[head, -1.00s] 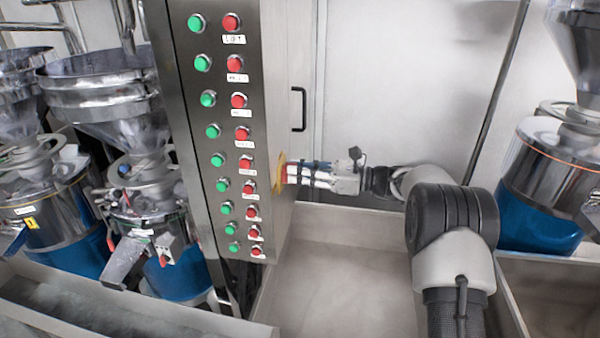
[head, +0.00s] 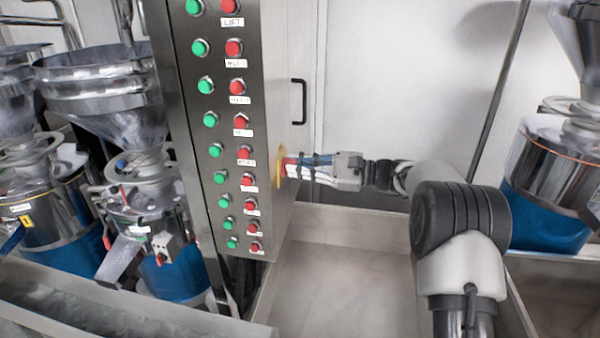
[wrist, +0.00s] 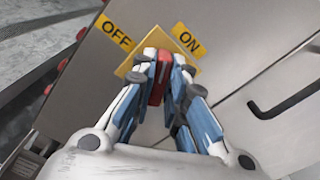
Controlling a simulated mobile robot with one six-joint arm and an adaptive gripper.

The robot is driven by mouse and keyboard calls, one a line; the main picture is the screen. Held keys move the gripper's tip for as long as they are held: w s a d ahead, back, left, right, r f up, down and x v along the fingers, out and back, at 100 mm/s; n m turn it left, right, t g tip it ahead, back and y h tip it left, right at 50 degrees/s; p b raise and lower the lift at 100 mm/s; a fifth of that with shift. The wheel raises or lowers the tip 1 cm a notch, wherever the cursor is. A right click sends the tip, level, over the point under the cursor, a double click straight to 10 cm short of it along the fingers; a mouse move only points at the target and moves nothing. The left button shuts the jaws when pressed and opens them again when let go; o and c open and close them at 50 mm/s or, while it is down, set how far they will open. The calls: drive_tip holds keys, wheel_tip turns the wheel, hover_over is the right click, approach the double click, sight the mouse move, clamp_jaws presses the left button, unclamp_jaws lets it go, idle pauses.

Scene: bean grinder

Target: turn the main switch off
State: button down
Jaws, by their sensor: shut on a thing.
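The main switch has a red handle (wrist: 158,88) in front of a yellow plate (wrist: 160,35) on the side of the steel control cabinet. In the wrist view a yellow OFF label (wrist: 115,34) is to the upper left of the plate, and an ON label (wrist: 187,39) is to the upper right. My gripper (wrist: 165,62) is shut with its blue and white fingers on both sides of the red handle. In the head view my gripper (head: 291,167) reaches from the right to the yellow plate (head: 280,164), seen edge-on. The fingers partly hide the handle, and its exact angle is hard to tell.
The cabinet front (head: 190,105) carries columns of green and red buttons. A black door handle (head: 303,101) projects above my gripper. Steel grinders with blue bases stand left (head: 145,190) and right (head: 540,180). A low-walled tray area (head: 345,285) lies below my arm.

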drive_tip(key=n+b, duration=0.1)
drive_tip(key=n, duration=0.1)
drive_tip(key=n+b, duration=0.2)
drive_tip(key=f+n+b, duration=0.1)
drive_tip(key=n+b, duration=0.1)
drive_tip(key=shift+s, duration=0.2)
drive_tip(key=n+b, duration=0.4)
drive_tip(key=n, duration=0.1)
drive_tip(key=shift+b, duration=0.4)
drive_tip(key=shift+n, duration=0.5)
drive_tip(key=c, duration=1.6)
unclamp_jaws()
drive_tip(key=s+d, duration=0.2)
drive_tip(key=d, duration=0.9)
drive_tip(key=shift+s+d, duration=0.2)
drive_tip(key=shift+d, duration=0.2)
